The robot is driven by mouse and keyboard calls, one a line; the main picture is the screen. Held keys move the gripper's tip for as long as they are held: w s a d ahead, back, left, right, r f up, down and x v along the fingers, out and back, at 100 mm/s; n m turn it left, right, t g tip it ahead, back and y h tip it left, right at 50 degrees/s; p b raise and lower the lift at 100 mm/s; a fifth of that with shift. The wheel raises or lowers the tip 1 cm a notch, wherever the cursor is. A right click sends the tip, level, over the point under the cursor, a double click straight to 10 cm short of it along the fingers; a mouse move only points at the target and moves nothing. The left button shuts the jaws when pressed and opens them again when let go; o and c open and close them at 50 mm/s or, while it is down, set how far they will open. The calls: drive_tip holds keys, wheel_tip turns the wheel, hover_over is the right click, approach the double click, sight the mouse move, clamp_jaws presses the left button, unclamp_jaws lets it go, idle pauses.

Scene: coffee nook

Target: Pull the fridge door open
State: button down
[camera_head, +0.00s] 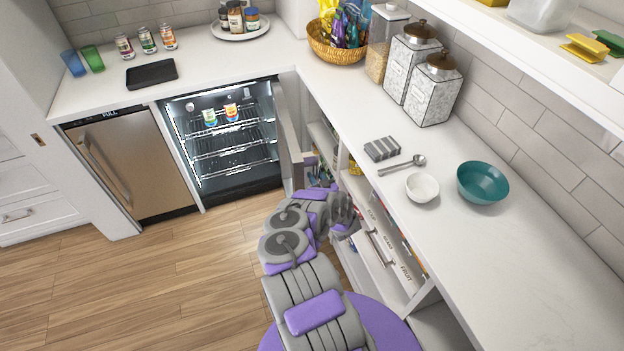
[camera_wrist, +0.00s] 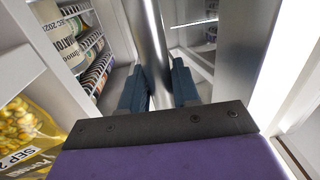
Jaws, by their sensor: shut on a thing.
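The fridge (camera_head: 232,140) stands under the back counter with its lit inside and wire shelves in full view. Its door (camera_head: 287,128) is swung wide open and seen nearly edge-on at the right of the opening. In the wrist view, the door's steel handle (camera_wrist: 150,35) is an upright bar between the two dark blue fingers of my gripper (camera_wrist: 160,88). The gripper is shut on this handle. In the head view, my arm reaches to the door's outer side, and the fingertips are hard to make out.
Open shelving (camera_head: 322,150) under the right counter is close beside the door and my arm. The wrist view shows cans (camera_wrist: 75,35) and a yellow bag (camera_wrist: 25,130) there. A bronze-fronted appliance (camera_head: 130,165) is left of the fridge. The wooden floor (camera_head: 150,270) is clear.

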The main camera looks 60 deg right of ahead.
drive_tip(key=shift+w+r, duration=0.2)
drive_tip(key=shift+w, duration=0.05)
drive_tip(key=c, duration=1.2)
unclamp_jaws()
drive_tip(key=shift+o, duration=1.2)
drive_tip(key=shift+d+f, duration=0.15)
drive_tip(key=shift+f, duration=0.05)
drive_tip(key=shift+s+a, duration=0.35)
drive_tip(key=shift+s, duration=0.15)
drive_tip(key=p+v, duration=0.1)
drive_tip(key=v, duration=1.5)
drive_tip(key=shift+s+p, duration=0.2)
drive_tip(key=shift+p, duration=0.1)
drive_tip(key=shift+w+f, duration=0.15)
drive_tip(key=shift+f, duration=0.05)
